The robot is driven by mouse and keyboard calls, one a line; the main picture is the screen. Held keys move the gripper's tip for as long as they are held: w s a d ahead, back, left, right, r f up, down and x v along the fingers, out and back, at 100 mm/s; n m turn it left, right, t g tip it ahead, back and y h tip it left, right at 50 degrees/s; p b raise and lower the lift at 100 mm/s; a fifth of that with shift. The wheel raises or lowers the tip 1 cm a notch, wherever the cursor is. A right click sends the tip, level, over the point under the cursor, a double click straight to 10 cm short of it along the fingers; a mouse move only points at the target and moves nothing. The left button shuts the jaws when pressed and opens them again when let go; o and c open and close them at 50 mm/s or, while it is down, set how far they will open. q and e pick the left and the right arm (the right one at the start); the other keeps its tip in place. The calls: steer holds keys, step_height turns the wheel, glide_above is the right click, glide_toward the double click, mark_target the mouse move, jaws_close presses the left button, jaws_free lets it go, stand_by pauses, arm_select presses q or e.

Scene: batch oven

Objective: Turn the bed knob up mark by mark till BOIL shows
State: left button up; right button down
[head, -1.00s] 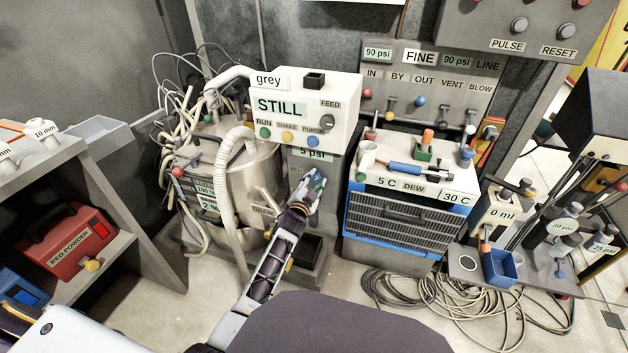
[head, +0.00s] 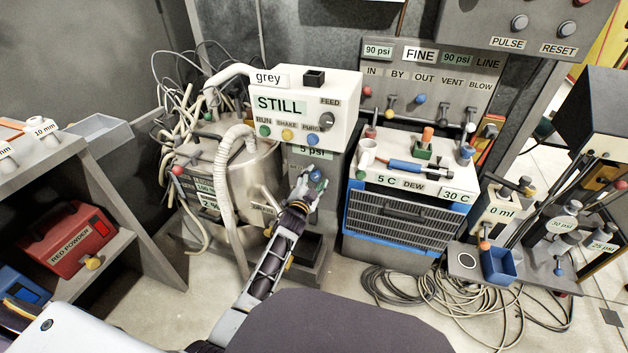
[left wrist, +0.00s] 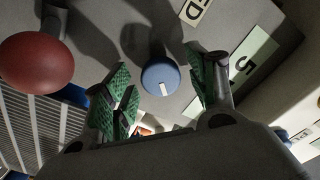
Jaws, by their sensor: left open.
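The bed knob (left wrist: 160,76) is a round blue knob with a white mark, on a grey panel in the left wrist view. A partly cut label ending in "ED" (left wrist: 193,10) is beside it. My left gripper (left wrist: 165,88) is open, with green-padded fingers on either side of the knob; I cannot tell whether they touch it. In the head view the left gripper (head: 309,182) is at the post under the white control box (head: 345,85), over a blue knob (head: 317,173). A green display (head: 312,151) above reads 5 psi; the box's display (head: 280,104) reads STILL. My right gripper is out of view.
A red ball (left wrist: 35,60) is close to the left fingers in the wrist view. The steel vessel (head: 262,165) with hoses stands left of the post. A blue-framed chiller (head: 395,225) stands to the right. Cables (head: 430,290) lie on the floor.

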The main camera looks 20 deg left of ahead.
arm_select(q)
steer(key=shift+s, duration=0.15)
steer(key=s, duration=1.1)
steer(key=shift+s+a, duration=0.2)
steer(key=shift+s, duration=0.15)
stand_by(0.4)
stand_by(0.6)
step_height(320, 180, down, 6)
steer(key=s+a+n+g+y, duration=0.2)
steer(key=s+n+g, duration=0.1)
steer(key=n+g, duration=0.3)
steer(key=s+d+r+n+g+h, duration=0.1)
steer(key=s+d+g+h, duration=0.1)
steer(key=s+d, duration=0.35)
steer(key=s+d+g+h, duration=0.2)
steer(key=s+d+g, duration=0.1)
steer(key=s, duration=0.6)
steer(key=s+f+g+p, duration=0.2)
steer(key=s+f, duration=0.5)
steer(key=s, duration=0.4)
steer(key=shift+s+d+f, duration=0.25)
steer(key=shift+s+d, duration=0.05)
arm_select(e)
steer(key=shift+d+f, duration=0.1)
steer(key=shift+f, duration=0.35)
